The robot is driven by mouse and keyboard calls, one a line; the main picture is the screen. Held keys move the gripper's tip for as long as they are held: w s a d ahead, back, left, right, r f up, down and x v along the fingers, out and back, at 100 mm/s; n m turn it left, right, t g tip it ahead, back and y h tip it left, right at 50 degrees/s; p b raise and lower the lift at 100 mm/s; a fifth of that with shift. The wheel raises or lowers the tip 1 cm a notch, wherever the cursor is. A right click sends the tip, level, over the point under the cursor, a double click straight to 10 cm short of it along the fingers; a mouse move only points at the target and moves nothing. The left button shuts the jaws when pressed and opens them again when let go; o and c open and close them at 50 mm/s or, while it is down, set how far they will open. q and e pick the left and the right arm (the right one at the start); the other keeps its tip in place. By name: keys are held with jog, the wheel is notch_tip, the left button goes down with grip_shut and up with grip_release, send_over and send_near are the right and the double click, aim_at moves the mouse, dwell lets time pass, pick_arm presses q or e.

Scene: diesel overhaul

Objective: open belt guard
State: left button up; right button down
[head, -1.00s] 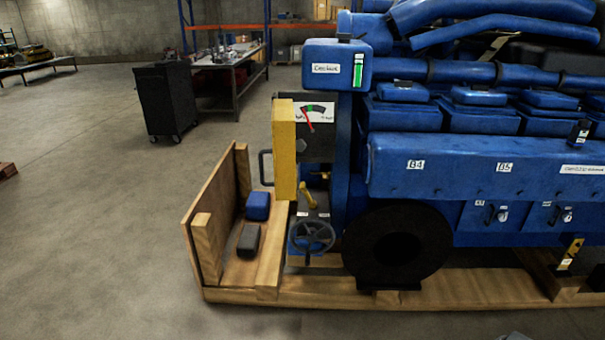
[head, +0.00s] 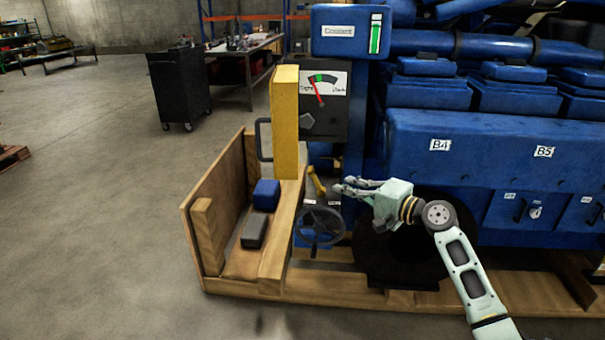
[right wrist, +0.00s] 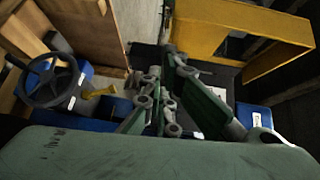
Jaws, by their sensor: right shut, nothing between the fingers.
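The yellow belt guard (head: 285,122) stands upright at the left end of the blue engine, beside a red-needle gauge (head: 322,92). A dark handle (head: 264,140) sticks out from its left side. In the right wrist view the guard (right wrist: 222,36) is a yellow box-like frame at the upper right, its inner side dark. My right gripper (head: 345,187) is shut and empty. It is right of and below the guard, in front of the engine and apart from the handle. My left gripper is not in view.
A black handwheel (head: 320,226) and a yellow lever (head: 317,182) sit below the guard, close to my right gripper. A wooden pallet (head: 270,268) with an upright board holds a blue block (head: 266,195) and a dark block (head: 254,232).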

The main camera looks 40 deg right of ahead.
notch_tip(320, 180, up, 5)
jog(key=a+y, duration=0.1)
jog(key=w+a+p, duration=0.4)
jog(key=w+a, duration=0.2)
jog(key=w, duration=0.5)
jog(key=shift+t+p, duration=0.35)
jog(key=shift+t, duration=0.05)
jog(key=shift+a, duration=0.15)
